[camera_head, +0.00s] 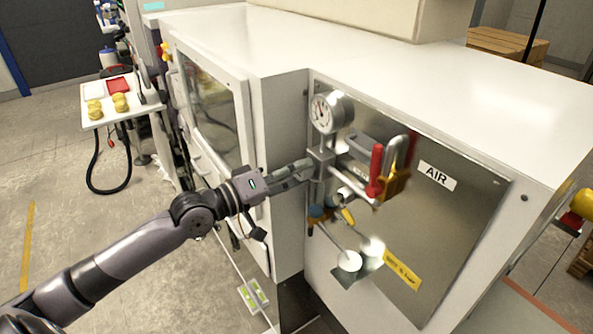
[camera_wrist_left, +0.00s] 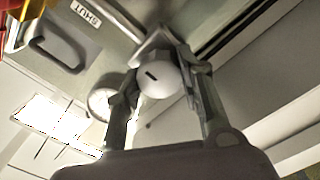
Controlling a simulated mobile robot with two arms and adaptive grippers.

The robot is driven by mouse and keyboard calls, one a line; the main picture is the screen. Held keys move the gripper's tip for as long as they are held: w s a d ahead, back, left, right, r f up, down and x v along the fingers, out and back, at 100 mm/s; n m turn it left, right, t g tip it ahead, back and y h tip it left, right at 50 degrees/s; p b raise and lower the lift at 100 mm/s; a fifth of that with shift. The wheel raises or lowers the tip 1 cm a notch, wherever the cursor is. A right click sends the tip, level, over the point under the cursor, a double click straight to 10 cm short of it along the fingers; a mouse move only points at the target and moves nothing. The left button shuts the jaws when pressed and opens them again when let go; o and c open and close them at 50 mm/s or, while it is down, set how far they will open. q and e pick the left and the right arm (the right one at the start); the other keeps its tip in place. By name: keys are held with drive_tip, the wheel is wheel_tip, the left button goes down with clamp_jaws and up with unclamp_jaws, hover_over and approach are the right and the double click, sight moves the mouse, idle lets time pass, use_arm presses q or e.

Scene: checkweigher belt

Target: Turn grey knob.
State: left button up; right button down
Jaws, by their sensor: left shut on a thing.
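The grey knob (camera_wrist_left: 162,80) shows in the left wrist view as a pale round cap with a short dark slot mark on its face. My left gripper (camera_wrist_left: 167,76) is shut on it, with one finger on each side. In the head view my left gripper (camera_head: 312,168) reaches in from the left to the fitting just below the round pressure gauge (camera_head: 328,113); the knob itself is hidden there by the fingers. My right gripper is in neither view.
Blue and yellow fittings hang below my gripper. The white cabinet edge (camera_head: 285,150) stands close on the left.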

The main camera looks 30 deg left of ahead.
use_arm(q)
drive_tip(key=c, duration=0.5)
drive_tip(key=shift+o, duration=0.2)
drive_tip(key=shift+m, duration=0.3)
drive_tip(key=m, duration=0.4)
drive_tip(key=shift+m, duration=0.4)
drive_tip(key=m, duration=0.6)
drive_tip(key=shift+m, duration=0.3)
drive_tip(key=shift+r, duration=0.1)
drive_tip(key=o, duration=1.1)
drive_tip(key=shift+o, duration=0.2)
